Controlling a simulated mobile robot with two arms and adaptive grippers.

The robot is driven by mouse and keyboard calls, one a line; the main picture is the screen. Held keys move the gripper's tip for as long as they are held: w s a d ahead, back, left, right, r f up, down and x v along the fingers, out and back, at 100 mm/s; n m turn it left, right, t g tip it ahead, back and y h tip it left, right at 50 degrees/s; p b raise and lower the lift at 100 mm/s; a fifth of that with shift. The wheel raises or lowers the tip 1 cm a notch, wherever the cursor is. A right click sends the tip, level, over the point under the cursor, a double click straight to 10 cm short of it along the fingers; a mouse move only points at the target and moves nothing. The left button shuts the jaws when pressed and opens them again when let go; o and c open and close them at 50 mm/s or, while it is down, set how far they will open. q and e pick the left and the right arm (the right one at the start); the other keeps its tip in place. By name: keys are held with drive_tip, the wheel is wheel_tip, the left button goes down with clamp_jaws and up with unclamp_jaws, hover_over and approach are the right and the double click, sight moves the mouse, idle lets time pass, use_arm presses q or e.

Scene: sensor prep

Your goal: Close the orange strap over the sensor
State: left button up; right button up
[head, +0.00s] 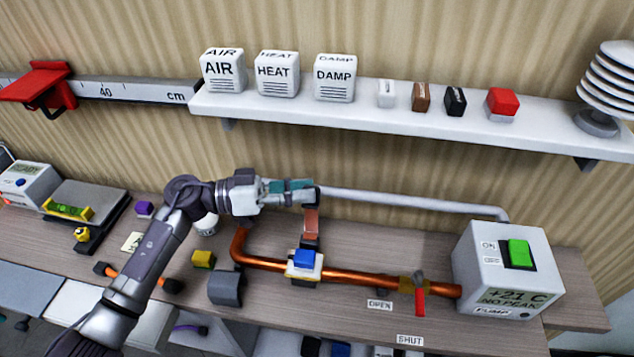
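The orange strap (311,222) stands upright behind the sensor, a blue block on a white base (304,260) on the copper pipe (352,279). The strap is open, not lying over the blue block. My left gripper (308,195) is at the strap's upper end, pointing right. Its fingers overlap the strap's top in the picture; I cannot tell whether they touch it or how far apart they are. The strap's top end is partly hidden. My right gripper is not in view.
The pipe runs to a white pump box (500,275) with a green switch, past a red valve handle (420,295). A pale pipe (410,199) passes behind. A grey block (226,288) and a yellow block (203,259) stand left of the sensor. A shelf (400,119) is above.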

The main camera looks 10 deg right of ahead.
sight(317, 187)
use_arm(q)
drive_tip(key=shift+d, duration=1.55)
clamp_jaws()
